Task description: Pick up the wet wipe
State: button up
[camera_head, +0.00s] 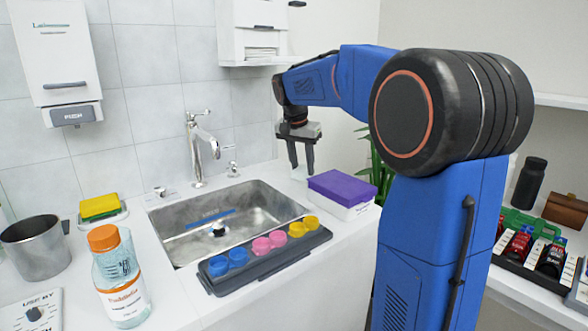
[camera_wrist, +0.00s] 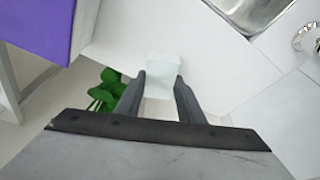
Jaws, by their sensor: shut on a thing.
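My gripper (camera_head: 302,167) hangs over the counter between the sink and the purple-lidded box. In the wrist view, my gripper (camera_wrist: 160,82) has its two dark fingers on either side of a pale, whitish block-like piece (camera_wrist: 163,66), apparently the wet wipe, and is shut on it. In the head view this pale piece (camera_head: 300,173) shows only faintly at the fingertips, against the white counter. I cannot tell whether it touches the counter.
A white box with a purple lid (camera_head: 341,187) stands just right of my gripper. The steel sink (camera_head: 175,222) and faucet (camera_head: 201,150) are left. A dark tray (camera_head: 222,284) with colored cups lies in front. A green plant (camera_wrist: 106,90) is near the counter edge.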

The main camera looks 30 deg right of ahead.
jog(key=w+d, duration=0.1)
jog(key=d, duration=1.3)
jog(key=shift+d, duration=0.15)
